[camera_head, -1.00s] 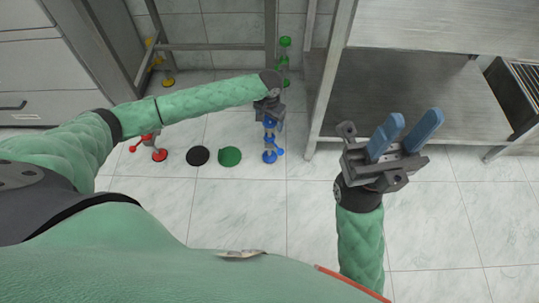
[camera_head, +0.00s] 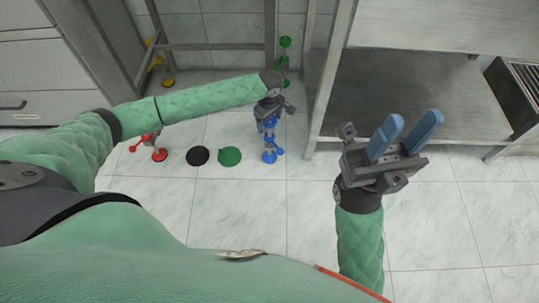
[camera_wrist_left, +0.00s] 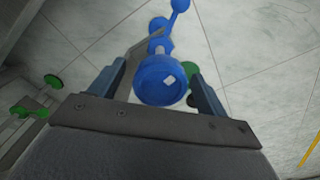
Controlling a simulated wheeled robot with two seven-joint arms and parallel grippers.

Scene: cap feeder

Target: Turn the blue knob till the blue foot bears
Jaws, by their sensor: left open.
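In the head view my left gripper (camera_head: 268,118) points down over the blue stand, largely hiding the knob. The blue foot (camera_head: 269,157) is a disc low at the floor; whether it presses on the floor I cannot tell. A small blue side lever (camera_head: 280,151) sticks out beside it. My right gripper (camera_head: 414,122) is open and empty, far right of the stand.
A black disc (camera_head: 198,156) and a green disc (camera_head: 229,156) lie on the floor left of the blue stand. Red (camera_head: 159,154), yellow (camera_head: 168,82) and green (camera_head: 284,42) feet stand around the metal frame. A steel shelf (camera_head: 420,90) stands at right.

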